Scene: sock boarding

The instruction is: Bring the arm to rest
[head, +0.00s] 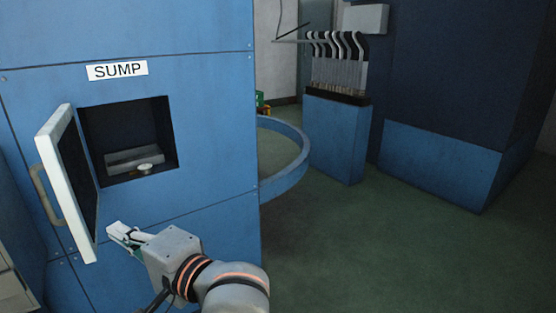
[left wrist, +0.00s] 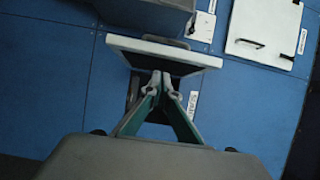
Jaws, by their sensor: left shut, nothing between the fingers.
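My left gripper (head: 113,231) is shut and empty in front of the blue cabinet, just right of the open door's lower edge and below the recess. In the left wrist view its fingertips (left wrist: 161,76) meet in front of the door (left wrist: 165,52); I cannot tell whether they touch it. The white-edged door (head: 68,185) in the head view stands swung open to the left, with a grey handle on its outer face. My right gripper is not in view.
A blue curved rail (head: 292,180) juts out right of the cabinet. Beyond it a blue stand (head: 334,137) holds a row of sock-shaped boards (head: 338,65). The green floor (head: 400,255) at front right is clear. A closed white panel (left wrist: 262,28) shows in the left wrist view.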

